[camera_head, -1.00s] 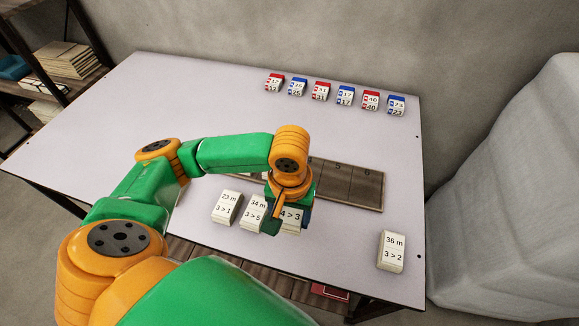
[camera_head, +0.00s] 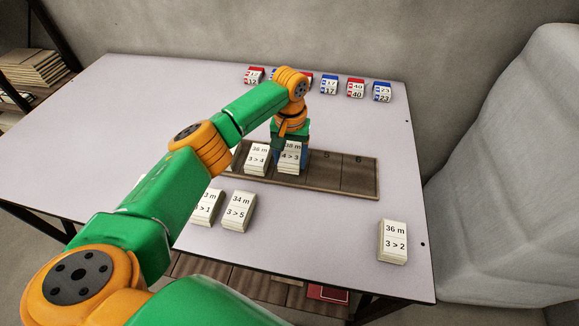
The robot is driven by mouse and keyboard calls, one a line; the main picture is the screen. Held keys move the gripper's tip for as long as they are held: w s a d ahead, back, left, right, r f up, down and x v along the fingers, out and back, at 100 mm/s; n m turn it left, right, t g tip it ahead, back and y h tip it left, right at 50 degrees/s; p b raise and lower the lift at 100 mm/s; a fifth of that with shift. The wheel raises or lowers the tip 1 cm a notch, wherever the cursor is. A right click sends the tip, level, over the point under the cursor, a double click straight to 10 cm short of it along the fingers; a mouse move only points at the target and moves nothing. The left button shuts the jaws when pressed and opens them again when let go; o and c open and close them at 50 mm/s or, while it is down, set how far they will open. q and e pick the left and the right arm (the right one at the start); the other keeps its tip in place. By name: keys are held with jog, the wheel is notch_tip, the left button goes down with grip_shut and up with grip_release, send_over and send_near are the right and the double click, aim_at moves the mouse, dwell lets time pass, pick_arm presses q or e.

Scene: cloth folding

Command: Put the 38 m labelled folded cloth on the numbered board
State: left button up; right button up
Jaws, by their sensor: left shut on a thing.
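The 38 m labelled folded cloth (camera_head: 290,159), marked 4 > 3, is a small pale block over the numbered board. My left gripper (camera_head: 290,141) is shut on it from behind. I cannot tell whether the cloth touches the board. The brown numbered board (camera_head: 360,178) lies across the middle of the table, with 5 and 6 readable at its right. Its left part is hidden by my left arm and the cloths. My right gripper is out of view.
A cloth marked 3 > 4 (camera_head: 257,158) sits on the board, just left of the held one. The 34 m cloth (camera_head: 239,211) and another beside it lie in front. The 36 m cloth (camera_head: 393,241) lies front right. Red and blue blocks (camera_head: 356,88) line the back edge.

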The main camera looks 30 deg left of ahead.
aim_at(290, 158)
pick_arm(q)
notch_tip(290, 158, down, 3)
jog(key=shift+r, duration=0.1)
jog(key=shift+s, duration=0.1)
jog(key=o, duration=1.4)
jog(key=shift+c, duration=0.2)
notch_tip(290, 158, up, 12)
jog(key=shift+r+p, duration=0.1)
jog(key=shift+p, duration=0.2)
